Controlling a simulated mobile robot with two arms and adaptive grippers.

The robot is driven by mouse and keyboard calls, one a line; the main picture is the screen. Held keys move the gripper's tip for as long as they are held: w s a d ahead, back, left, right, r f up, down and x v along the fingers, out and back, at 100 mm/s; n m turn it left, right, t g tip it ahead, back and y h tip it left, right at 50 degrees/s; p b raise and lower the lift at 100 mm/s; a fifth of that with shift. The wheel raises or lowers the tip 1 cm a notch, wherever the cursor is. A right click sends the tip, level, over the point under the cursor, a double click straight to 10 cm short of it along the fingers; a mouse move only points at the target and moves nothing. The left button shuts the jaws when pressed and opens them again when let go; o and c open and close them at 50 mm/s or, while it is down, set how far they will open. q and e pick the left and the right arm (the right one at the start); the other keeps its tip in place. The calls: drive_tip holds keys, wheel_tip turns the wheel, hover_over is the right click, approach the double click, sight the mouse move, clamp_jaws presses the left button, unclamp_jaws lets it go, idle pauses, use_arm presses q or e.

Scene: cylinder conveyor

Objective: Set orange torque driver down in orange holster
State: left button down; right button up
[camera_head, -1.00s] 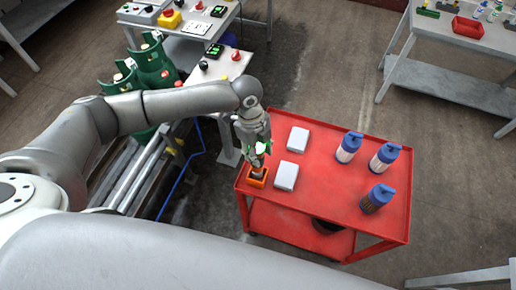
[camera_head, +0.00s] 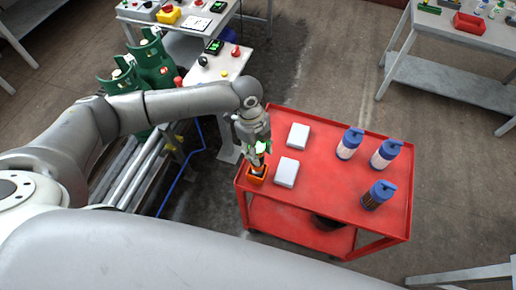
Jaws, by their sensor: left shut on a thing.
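The orange holster (camera_head: 257,179) is a small open box at the left front corner of the red cart top. My left gripper (camera_head: 258,154) points down right above it and is shut on the orange torque driver (camera_head: 258,167). Only a small dark and orange part of the driver shows between the fingers and the holster. Its lower end is at the holster's mouth; I cannot tell how deep it sits. The fingers hide the rest of the driver. My right gripper is out of view.
Two white boxes (camera_head: 286,172) (camera_head: 298,136) lie just right of the holster on the red cart (camera_head: 330,190). Three blue-capped canisters (camera_head: 349,144) (camera_head: 385,154) (camera_head: 378,195) stand farther right. Green gas cylinders (camera_head: 154,64) and a workbench are at the back left.

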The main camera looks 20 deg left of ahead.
use_arm(q)
drive_tip(key=shift+f+b, duration=0.6)
drive_tip(key=shift+f, duration=0.85)
drive_tip(key=c, duration=1)
unclamp_jaws()
drive_tip(key=shift+o, duration=0.7)
